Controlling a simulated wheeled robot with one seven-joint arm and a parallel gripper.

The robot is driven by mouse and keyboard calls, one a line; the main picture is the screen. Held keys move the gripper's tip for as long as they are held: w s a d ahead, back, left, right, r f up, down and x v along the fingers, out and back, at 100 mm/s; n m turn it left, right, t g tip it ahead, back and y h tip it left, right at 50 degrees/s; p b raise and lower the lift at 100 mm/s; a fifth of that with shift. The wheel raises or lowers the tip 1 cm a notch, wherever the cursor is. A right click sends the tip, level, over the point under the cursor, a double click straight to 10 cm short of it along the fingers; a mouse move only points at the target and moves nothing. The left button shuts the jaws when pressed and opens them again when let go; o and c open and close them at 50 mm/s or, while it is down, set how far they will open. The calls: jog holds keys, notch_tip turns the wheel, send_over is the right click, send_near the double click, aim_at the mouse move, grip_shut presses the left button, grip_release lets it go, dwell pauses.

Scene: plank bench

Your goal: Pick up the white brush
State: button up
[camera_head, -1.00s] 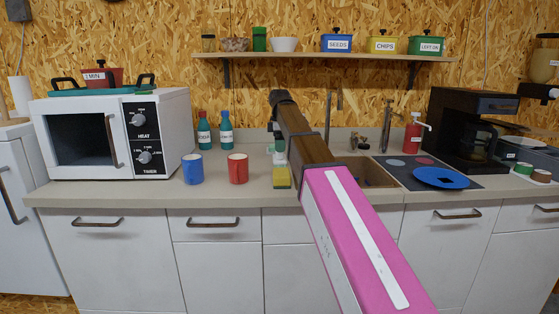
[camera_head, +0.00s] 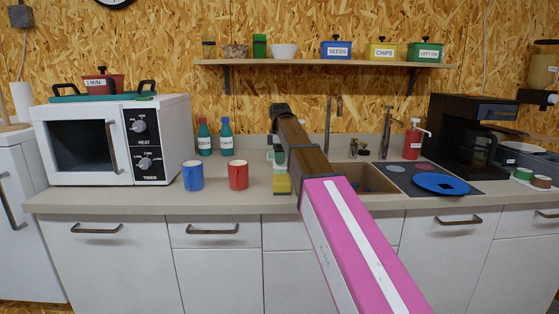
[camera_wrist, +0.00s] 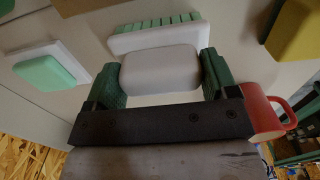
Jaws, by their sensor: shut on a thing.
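The white brush (camera_wrist: 160,68) has a pale block-like body and a wider white part with green bristles beyond it in the wrist view. My gripper (camera_wrist: 160,76) has its two green fingers shut on the sides of the pale body. In the head view my gripper (camera_head: 279,146) is low over the counter, partly hidden behind my arm. White and green parts show there, too small to tell brush from fingers. Whether the brush touches the counter cannot be told.
A yellow sponge-like block (camera_head: 282,184), a red mug (camera_head: 238,175) and a blue mug (camera_head: 193,175) stand nearby on the counter (camera_head: 130,199). A green-and-white piece (camera_wrist: 50,70) lies to the left in the wrist view. The sink (camera_head: 372,180) is to the right.

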notch_tip(320, 180, up, 3)
jog(key=shift+w+r, duration=0.1)
jog(key=shift+r, duration=0.05)
jog(key=s+a+r, duration=0.7)
jog(key=a, duration=0.2)
jog(key=shift+s+r, duration=0.2)
jog(key=shift+s, duration=0.1)
jog(key=shift+o, duration=1.1)
